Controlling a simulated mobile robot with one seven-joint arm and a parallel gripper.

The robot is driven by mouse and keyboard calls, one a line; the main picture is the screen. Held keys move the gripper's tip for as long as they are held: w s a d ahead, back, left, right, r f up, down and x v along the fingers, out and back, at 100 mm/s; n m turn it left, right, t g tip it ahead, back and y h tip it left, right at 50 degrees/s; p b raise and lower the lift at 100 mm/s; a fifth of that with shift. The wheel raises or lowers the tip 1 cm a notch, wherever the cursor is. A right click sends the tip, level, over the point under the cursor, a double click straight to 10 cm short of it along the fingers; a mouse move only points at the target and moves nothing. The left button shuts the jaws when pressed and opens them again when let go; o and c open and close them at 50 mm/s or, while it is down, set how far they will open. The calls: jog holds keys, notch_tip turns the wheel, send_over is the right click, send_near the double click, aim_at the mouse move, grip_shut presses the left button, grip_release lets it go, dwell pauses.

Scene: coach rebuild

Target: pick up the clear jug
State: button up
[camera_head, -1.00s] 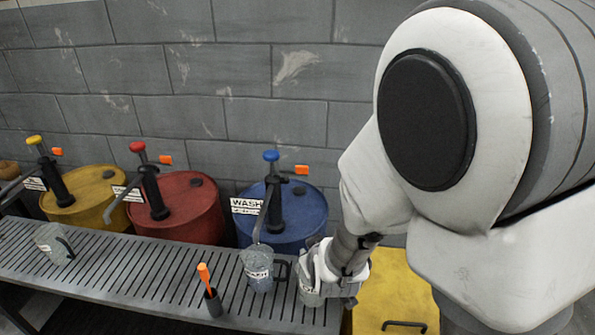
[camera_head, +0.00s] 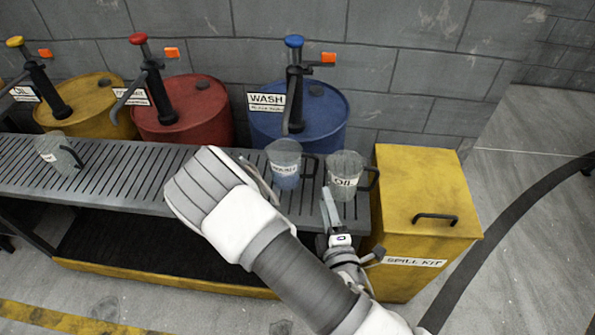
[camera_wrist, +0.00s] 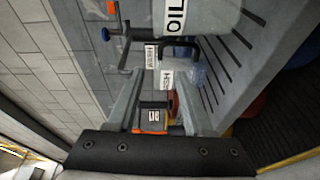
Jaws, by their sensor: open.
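Three see-through jugs with black handles stand upright on the slatted bench. The left jug (camera_head: 58,152) looks empty, with a small white label I cannot read. The middle jug (camera_head: 284,160) holds bluish contents and has a label. The right jug (camera_head: 346,172) is labelled OIL and stands near the bench's right end; it also shows at the top of the wrist view (camera_wrist: 195,14). Which one is meant by clear is not plain. My gripper (camera_wrist: 157,80) is open and empty, apart from the OIL jug. In the head view my arm partly hides it, in front of the middle and right jugs.
The slatted bench (camera_head: 130,178) runs along the wall. Yellow (camera_head: 88,100), red (camera_head: 185,115) and blue (camera_head: 320,120) drums with pumps stand behind it. A yellow spill kit box (camera_head: 425,200) stands at its right end. The floor to the right is clear.

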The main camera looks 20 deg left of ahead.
jog(key=s+n+y, duration=0.1)
jog(key=b, duration=1.2)
send_near(307, 157)
jog(key=shift+b+x, duration=0.8)
jog(key=shift+x, duration=4.55)
jog(key=shift+f, duration=0.1)
jog(key=shift+c, duration=0.2)
grip_shut()
